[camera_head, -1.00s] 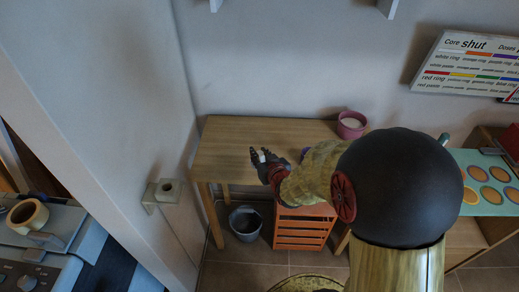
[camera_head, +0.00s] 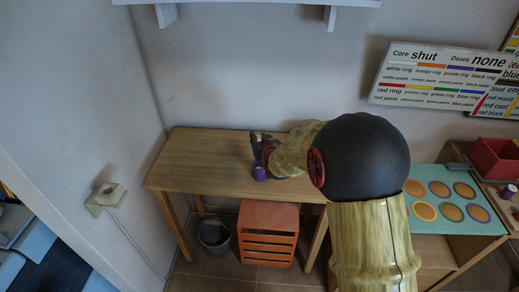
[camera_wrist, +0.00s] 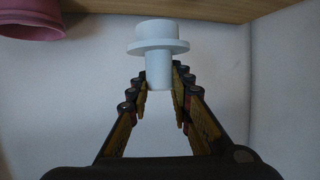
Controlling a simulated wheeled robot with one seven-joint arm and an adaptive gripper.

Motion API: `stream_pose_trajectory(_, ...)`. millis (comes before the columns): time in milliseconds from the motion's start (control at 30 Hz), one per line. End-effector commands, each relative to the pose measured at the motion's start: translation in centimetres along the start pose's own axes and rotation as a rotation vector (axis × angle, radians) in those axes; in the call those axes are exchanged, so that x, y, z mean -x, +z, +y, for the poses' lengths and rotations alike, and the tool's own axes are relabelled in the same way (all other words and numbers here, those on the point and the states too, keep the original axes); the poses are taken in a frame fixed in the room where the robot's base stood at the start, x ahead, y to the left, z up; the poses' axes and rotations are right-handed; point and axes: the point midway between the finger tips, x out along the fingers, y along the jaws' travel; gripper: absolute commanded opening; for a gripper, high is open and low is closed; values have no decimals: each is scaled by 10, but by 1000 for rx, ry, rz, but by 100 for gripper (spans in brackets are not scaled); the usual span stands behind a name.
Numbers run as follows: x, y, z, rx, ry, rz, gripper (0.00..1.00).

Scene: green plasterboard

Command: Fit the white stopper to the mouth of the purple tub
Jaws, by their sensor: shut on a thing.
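The white stopper (camera_wrist: 159,38) has a wide flange and a narrower stem. My gripper (camera_wrist: 160,84) is shut on the stem in the wrist view, with the flange beyond the fingertips. In the head view my gripper (camera_head: 262,141) is over the wooden table, and I cannot make out the stopper there. The small purple tub (camera_head: 259,174) stands on the table close to my gripper, on its near side. The two look apart, but I cannot judge the gap. Its mouth is too small to see clearly. The purple tub does not show in the wrist view.
The wooden table (camera_head: 190,158) is clear on its left. A pink pot (camera_wrist: 30,30) shows in the wrist view. Below the table are an orange crate (camera_head: 268,218) and a grey bin (camera_head: 214,236). A shelf (camera_head: 240,2) hangs above. A green board with round patches (camera_head: 425,175) is at right.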

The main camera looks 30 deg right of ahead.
Motion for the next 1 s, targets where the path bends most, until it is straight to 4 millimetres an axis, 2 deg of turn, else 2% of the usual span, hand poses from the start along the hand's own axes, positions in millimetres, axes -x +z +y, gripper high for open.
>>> stream_pose_trajectory(633, -1, 3, 2, 2, 6, -14, 0)
stream_pose_trajectory(1000, -12, 31, 3, 2, 6, -15, 0)
